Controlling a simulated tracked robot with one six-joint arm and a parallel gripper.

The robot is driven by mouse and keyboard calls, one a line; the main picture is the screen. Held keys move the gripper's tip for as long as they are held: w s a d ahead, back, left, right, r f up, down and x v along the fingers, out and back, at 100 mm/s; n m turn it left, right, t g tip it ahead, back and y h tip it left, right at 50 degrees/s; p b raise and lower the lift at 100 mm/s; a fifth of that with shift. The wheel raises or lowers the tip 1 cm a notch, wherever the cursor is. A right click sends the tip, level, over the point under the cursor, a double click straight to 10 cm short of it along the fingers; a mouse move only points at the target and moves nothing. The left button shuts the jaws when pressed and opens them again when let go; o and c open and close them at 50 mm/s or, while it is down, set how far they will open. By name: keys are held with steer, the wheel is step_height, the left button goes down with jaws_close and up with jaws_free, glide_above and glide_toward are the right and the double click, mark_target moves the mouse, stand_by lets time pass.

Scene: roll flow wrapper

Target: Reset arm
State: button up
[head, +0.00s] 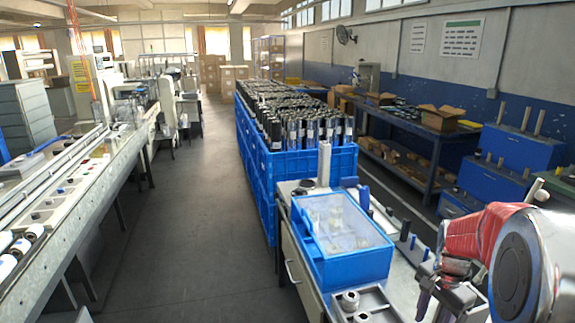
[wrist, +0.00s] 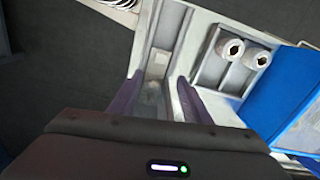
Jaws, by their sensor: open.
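My arm (head: 505,250), with red wrapping near its end, reaches in from the right edge in the head view. My gripper (head: 432,303) is low at the right, beside the workbench. In the wrist view my gripper (wrist: 155,95) shows two dark purple fingers spread apart. Nothing is held between them. The pale surface of the bench (wrist: 185,60) lies beyond the fingertips.
A blue bin with a clear lid (head: 345,235) stands on the bench near the gripper. A grey tray with two rolls (wrist: 243,52) is beside it. Blue crates of bottle-like items (head: 300,165) stand behind. An open floor aisle (head: 190,230) runs left of the bench.

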steer(key=s+a+r+n+t, duration=0.2)
steer(key=s+a+r+n, duration=0.5)
steer(key=a, duration=0.3)
steer(key=s+a+r+n+t, duration=0.3)
steer(key=s+a+r+n, duration=0.4)
steer(key=s+a, duration=0.3)
steer(key=shift+a+r+t, duration=0.3)
steer(key=shift+a, duration=0.3)
